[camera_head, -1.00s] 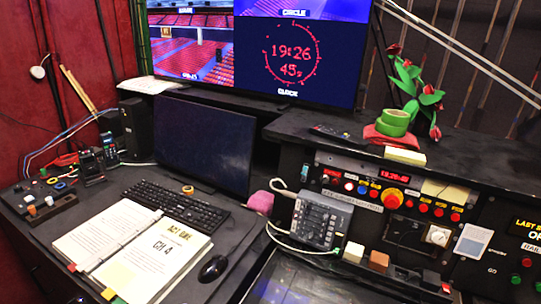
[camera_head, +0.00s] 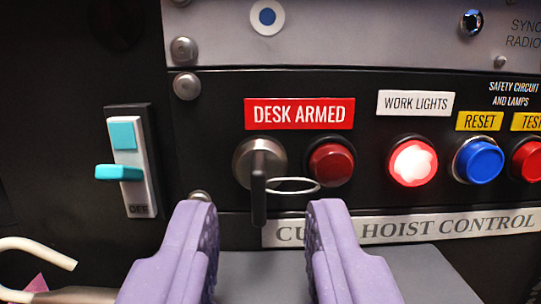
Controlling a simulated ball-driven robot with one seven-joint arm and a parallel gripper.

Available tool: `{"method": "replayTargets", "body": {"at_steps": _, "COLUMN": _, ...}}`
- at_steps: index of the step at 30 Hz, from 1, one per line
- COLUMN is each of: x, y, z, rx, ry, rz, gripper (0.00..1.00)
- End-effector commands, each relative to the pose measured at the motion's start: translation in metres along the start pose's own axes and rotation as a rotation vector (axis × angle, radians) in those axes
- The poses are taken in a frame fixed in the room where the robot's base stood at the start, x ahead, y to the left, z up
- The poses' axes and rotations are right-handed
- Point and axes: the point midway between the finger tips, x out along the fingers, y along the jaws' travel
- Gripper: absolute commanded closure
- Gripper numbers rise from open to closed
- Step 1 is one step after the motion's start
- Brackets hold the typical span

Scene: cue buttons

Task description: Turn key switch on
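The key switch (camera_head: 259,163) sits below the red "DESK ARMED" label (camera_head: 300,114) on the black panel. Its round metal lock holds a dark key (camera_head: 259,196) that hangs straight down, with a thin key ring (camera_head: 296,186) to its right. The dark red lamp (camera_head: 331,164) beside it looks unlit. My purple gripper (camera_head: 258,225) is open and empty just below and in front of the switch. The key hangs between the two fingertips in the picture; I cannot tell how far it is from them in depth.
A rocker switch (camera_head: 129,160) with a teal lever and "OFF" marking is to the left. Right of the key are a lit work lights button (camera_head: 412,162), a blue reset button (camera_head: 478,160) and a red test button (camera_head: 527,160). A grey surface (camera_head: 258,262) lies below.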

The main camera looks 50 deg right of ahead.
Motion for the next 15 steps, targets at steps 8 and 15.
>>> {"method": "replayTargets", "body": {"at_steps": 8, "x": 0.021, "y": -0.001, "z": -0.001, "rx": 0.001, "ry": 0.0, "rz": -0.002, "gripper": 0.69}}
{"method": "replayTargets", "body": {"at_steps": 15, "x": 0.02, "y": -0.001, "z": -0.001, "rx": 0.001, "ry": 0.0, "rz": -0.003, "gripper": 0.82}}
